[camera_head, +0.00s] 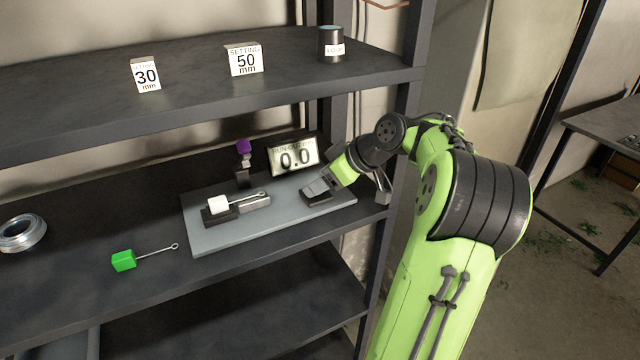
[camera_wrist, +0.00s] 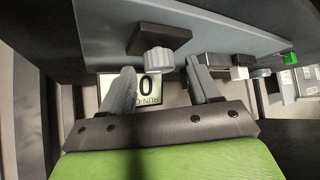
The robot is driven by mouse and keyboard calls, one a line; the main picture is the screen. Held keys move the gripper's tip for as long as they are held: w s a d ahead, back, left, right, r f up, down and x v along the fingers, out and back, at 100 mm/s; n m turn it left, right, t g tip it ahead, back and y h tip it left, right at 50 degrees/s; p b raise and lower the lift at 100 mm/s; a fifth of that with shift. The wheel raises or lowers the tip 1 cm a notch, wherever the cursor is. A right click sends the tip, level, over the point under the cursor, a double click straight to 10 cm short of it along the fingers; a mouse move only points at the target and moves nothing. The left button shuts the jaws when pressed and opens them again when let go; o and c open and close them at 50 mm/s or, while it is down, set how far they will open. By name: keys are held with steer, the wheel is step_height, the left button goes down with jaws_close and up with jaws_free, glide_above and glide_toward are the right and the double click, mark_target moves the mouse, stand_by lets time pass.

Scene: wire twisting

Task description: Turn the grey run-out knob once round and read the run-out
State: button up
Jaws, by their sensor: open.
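The grey run-out knob (camera_wrist: 158,58) shows in the wrist view as a ribbed cylinder on a dark block (camera_wrist: 160,37). My gripper (camera_wrist: 160,68) is open, with one fingertip on each side of the knob and gaps between. In the head view my gripper (camera_head: 318,189) is at the right of the grey plate (camera_head: 275,228) and hides the knob; its dark block (camera_head: 318,200) shows below. The run-out display (camera_head: 294,157) reads 0.0. It shows partly in the wrist view (camera_wrist: 147,88). A white-handled wire piece (camera_head: 218,204) lies in the holder on the plate.
A purple-topped post (camera_head: 243,148) stands behind the holder. A green-handled wire piece (camera_head: 124,261) and a wire coil (camera_head: 22,233) lie left of the plate. The upper shelf holds a 30 mm block (camera_head: 145,75), a 50 mm block (camera_head: 243,59) and a dark cup (camera_head: 331,44). A shelf upright (camera_head: 392,145) stands beside my arm.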

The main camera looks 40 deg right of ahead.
steer(key=shift+w+a+f, duration=0.1)
steer(key=shift+w+f, duration=0.2)
steer(key=c, duration=1)
steer(key=shift+c, duration=0.2)
steer(key=shift+m+b, duration=0.3)
